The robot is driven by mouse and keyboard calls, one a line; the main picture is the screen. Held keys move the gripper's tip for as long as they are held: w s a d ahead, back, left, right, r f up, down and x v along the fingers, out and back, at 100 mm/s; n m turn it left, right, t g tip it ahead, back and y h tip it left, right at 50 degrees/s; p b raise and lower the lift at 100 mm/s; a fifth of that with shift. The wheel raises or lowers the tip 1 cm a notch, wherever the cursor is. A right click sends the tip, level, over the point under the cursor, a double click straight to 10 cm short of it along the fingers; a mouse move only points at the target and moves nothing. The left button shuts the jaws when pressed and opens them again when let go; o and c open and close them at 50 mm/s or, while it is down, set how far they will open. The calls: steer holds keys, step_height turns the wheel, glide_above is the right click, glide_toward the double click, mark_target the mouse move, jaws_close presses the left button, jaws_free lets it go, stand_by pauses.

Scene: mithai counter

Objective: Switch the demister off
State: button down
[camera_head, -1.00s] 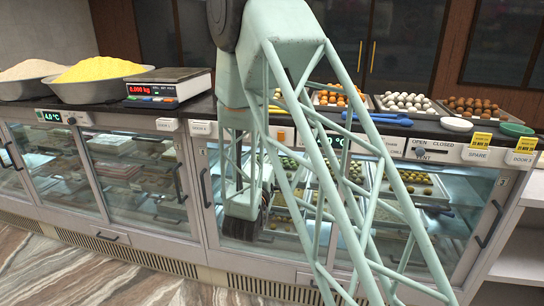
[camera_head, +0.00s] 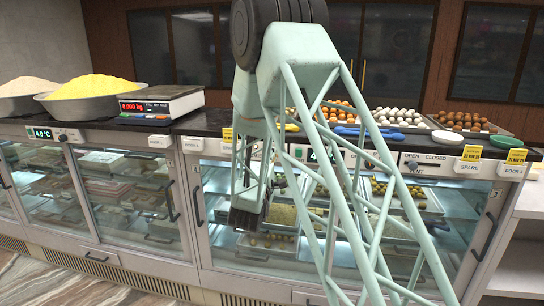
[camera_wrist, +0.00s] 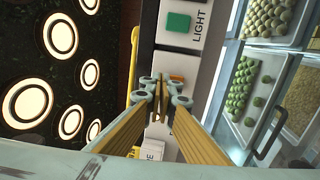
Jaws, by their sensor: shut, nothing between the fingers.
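The wrist view shows a strip of switches on the counter front. An orange switch (camera_wrist: 177,78), its label hidden, is partly covered by my gripper (camera_wrist: 165,97); I cannot tell whether it is the demister's or whether the fingers touch it. My gripper is shut and empty, its tips together in front of the strip. A green switch (camera_wrist: 178,22) labelled LIGHT is beyond the tips, and it also shows in the head view (camera_head: 298,153).
The glass case (camera_head: 120,190) holds trays of sweets behind sliding doors. A scale (camera_head: 160,102) and bowls stand on the dark counter at left. More sweet trays (camera_head: 395,115) are at right. A VENT slider (camera_head: 413,168) sits farther right on the strip.

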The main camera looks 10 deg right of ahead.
stand_by(0.4)
steer(key=shift+w+d+r+g+p, duration=0.15)
steer(key=shift+w+r+g+p, duration=0.15)
steer(key=shift+p, duration=0.6)
steer(key=shift+p, duration=0.5)
steer(key=shift+f, duration=0.15)
steer(key=r+v, duration=0.3)
steer(key=v, duration=1)
steer(key=shift+s+r, duration=0.15)
steer(key=shift+s, duration=0.25)
steer(key=shift+r+g+y, duration=0.15)
steer(key=shift+g+y, duration=0.15)
steer(key=shift+g, duration=0.1)
